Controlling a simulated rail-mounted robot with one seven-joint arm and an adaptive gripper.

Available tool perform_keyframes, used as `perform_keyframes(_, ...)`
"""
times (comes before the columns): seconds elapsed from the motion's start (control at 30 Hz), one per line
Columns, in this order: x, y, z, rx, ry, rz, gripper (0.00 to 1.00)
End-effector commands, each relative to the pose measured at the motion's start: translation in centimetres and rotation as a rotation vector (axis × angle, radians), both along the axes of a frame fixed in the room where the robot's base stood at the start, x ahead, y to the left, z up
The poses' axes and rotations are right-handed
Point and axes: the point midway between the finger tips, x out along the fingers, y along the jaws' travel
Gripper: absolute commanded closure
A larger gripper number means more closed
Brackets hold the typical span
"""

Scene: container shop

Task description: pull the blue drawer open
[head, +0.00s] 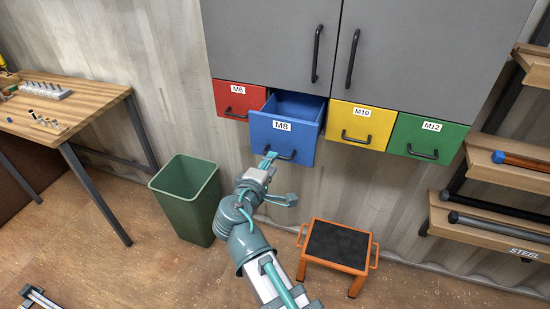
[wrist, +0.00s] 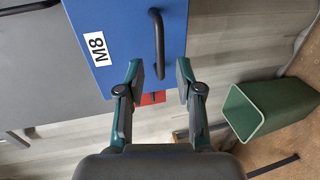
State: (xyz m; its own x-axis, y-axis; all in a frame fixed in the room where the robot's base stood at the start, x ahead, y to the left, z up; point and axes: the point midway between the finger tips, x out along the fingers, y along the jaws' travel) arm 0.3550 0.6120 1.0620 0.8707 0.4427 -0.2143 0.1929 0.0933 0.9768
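The blue drawer (head: 283,130), labelled M8, stands pulled out from the row, with its empty-looking inside showing from above. Its dark bar handle (head: 281,154) is low on the front. In the wrist view the blue front (wrist: 128,28) fills the upper middle, and the handle (wrist: 158,42) runs upright there. My gripper (head: 280,178) is just below and in front of the drawer, one finger close to the handle's left end. In the wrist view my gripper (wrist: 160,68) is open, with the handle's lower end in line with the gap. I cannot tell whether a finger touches it.
Red (head: 238,99), yellow (head: 360,125) and green (head: 428,138) drawers are closed beside it, under a grey cabinet (head: 265,40). A green bin (head: 187,200) and an orange step stool (head: 337,245) stand below. A workbench (head: 75,100) is left, shelves (head: 505,170) right.

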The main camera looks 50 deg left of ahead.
Motion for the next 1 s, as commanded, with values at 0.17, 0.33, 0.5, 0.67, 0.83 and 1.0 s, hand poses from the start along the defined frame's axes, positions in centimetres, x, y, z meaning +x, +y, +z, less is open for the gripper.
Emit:
perform_keyframes(0.17,-3.1,-1.7,0.8,0.001,-0.001,0.002,0.64)
perform_keyframes(0.33,-4.9,-2.5,1.2,0.000,0.000,0.001,0.64)
perform_keyframes(0.5,-5.6,-2.8,1.4,0.000,0.000,-0.001,0.64)
perform_keyframes(0.67,-5.6,-2.8,1.4,0.000,0.000,-0.001,0.64)
perform_keyframes(0.83,-5.6,-2.8,1.4,0.000,0.000,-0.001,0.64)
perform_keyframes(1.0,-5.6,-2.9,1.3,0.013,0.010,-0.008,0.64)
